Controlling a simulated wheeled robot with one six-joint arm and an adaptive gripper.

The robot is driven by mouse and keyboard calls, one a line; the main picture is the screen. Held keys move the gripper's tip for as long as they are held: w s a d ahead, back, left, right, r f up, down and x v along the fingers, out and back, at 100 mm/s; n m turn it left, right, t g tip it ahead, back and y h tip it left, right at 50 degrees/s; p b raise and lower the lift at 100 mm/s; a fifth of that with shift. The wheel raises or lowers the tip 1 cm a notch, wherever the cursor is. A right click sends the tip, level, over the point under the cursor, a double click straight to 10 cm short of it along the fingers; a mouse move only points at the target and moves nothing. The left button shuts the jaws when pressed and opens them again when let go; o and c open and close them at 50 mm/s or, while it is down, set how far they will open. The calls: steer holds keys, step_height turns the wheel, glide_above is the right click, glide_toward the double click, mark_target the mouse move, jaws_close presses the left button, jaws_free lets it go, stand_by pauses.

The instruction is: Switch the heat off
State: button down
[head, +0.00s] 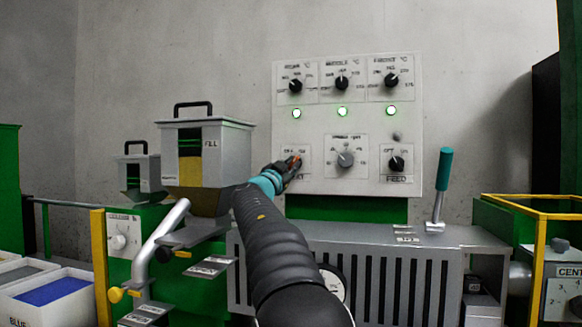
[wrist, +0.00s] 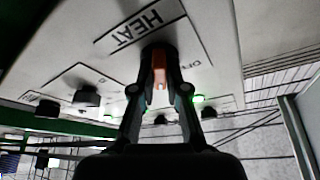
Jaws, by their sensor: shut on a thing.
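The heat knob has a copper-orange grip bar (wrist: 159,68). It sits on the white control panel (head: 375,112), at the lower left, and its orange tip (head: 296,159) just shows in the head view. In the wrist view the HEAT label (wrist: 146,23) is beside the knob, with small lettering that seems to read ON on the other side. My gripper (head: 288,167) has reached the panel. In the wrist view my gripper (wrist: 159,88) is closed with a finger on each side of the bar. My gripper hides most of the knob's label in the head view.
The dark-pointered FEED knob (head: 397,163) and a grey knob (head: 346,159) are to the right. Three temperature knobs are above, over three lit green lamps (head: 342,111). A teal-handled lever (head: 442,185) stands right of the panel. A grey hopper (head: 205,152) is close on the left.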

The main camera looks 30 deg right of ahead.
steer(key=shift+f+b, duration=0.1)
steer(key=shift+b, duration=0.25)
steer(key=shift+s+d+n+t+y+b, duration=0.1)
steer(key=shift+n+t+y+b, duration=1.15)
steer(key=shift+n, duration=1.65)
steer(key=shift+s+d+n+t+y+b, duration=0.1)
steer(key=shift+n+t+y+b, duration=0.7)
steer(key=shift+n+b, duration=1.45)
steer(key=shift+s+n+t+y+b, duration=0.1)
steer(key=shift+n+t+y+b, duration=0.95)
steer(key=shift+n, duration=2.5)
steer(key=shift+p, duration=0.3)
steer(key=c, duration=1.2)
jaws_free()
